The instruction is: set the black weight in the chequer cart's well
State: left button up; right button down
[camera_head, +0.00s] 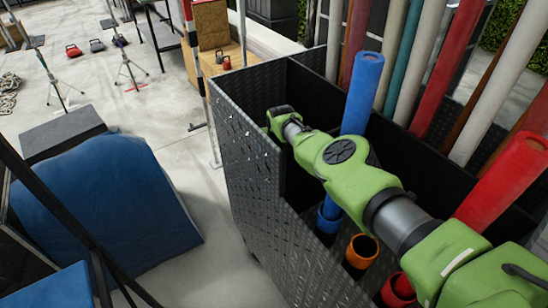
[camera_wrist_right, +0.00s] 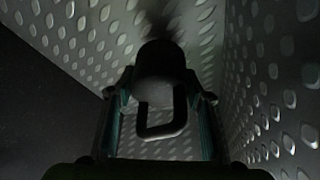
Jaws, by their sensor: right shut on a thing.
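The chequer cart (camera_head: 250,175) is a black bin of raised-pattern plate, divided into compartments, in the middle of the head view. Patterned metal walls stand close around the weight. Shadow hides its far end, so I cannot tell whether it touches anything. My left gripper is not in view.
Blue, orange and red tubes stand in the cart's compartments; a blue tube (camera_head: 362,85) rises beside my arm. Long coloured tubes stand behind. A blue cover (camera_head: 95,190) lies to the left. Small red and grey weights (camera_head: 73,50) and tripods stand on the floor further back.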

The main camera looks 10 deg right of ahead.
jog(key=shift+w+f+b, duration=0.2)
jog(key=shift+b, duration=0.1)
